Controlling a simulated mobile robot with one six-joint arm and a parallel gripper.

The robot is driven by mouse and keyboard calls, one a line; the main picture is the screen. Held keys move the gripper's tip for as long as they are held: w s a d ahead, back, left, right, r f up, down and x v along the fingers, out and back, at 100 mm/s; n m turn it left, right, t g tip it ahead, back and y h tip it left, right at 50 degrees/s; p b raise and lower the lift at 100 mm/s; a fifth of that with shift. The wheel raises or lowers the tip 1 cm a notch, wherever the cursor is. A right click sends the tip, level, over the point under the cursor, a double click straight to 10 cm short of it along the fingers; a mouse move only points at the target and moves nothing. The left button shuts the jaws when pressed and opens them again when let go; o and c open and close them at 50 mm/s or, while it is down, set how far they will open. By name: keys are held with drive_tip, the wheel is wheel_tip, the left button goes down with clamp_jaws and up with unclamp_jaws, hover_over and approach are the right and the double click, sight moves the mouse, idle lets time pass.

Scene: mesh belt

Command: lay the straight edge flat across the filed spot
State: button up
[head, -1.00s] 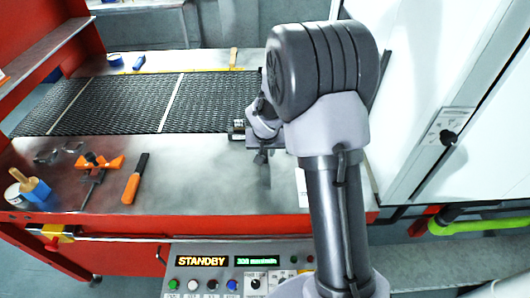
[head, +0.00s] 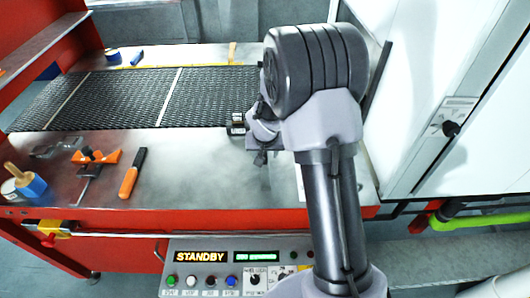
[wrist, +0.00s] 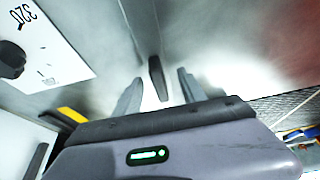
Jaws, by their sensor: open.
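My gripper (wrist: 160,75) is open in the wrist view, its two grey fingers apart. A dark narrow bar (wrist: 156,79) shows between and beyond the fingertips; I cannot tell whether it is the straight edge, and no contact shows. In the head view a long dark bar (head: 378,76) stands slanted beside the white cabinet, right of my arm; I cannot tell if it is the same bar. The dark mesh belt (head: 115,101) lies across the bench with pale cross strips. No filed spot can be made out; my arm hides the belt's right end.
An orange-handled tool (head: 132,174), an orange clamp-like tool (head: 95,156) and a blue pot (head: 31,186) sit at the bench's front left. A control panel (head: 235,271) reads STANDBY. The white cabinet (head: 425,100) bounds the right. Bare bench shows left of my arm.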

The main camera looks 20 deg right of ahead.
drive_tip(key=shift+r+p, duration=0.35)
drive_tip(key=shift+r, duration=0.05)
drive_tip(key=s+a+f+p+v, duration=0.1)
drive_tip(key=s+v, duration=0.1)
drive_tip(key=v, duration=1)
drive_tip(key=s+a+f+p+v, duration=0.1)
drive_tip(key=p+v, duration=0.1)
drive_tip(key=v, duration=1)
drive_tip(key=s+a+r+t+y, duration=0.1)
drive_tip(key=s+a+r+y, duration=0.1)
drive_tip(key=s, duration=0.7)
drive_tip(key=s+a+r+y, duration=0.1)
drive_tip(key=s+a+r, duration=0.3)
drive_tip(key=s+a, duration=0.3)
drive_tip(key=shift+s+a+r+t+y, duration=0.2)
drive_tip(key=shift+s+r+t+y, duration=0.15)
drive_tip(key=shift+s, duration=0.65)
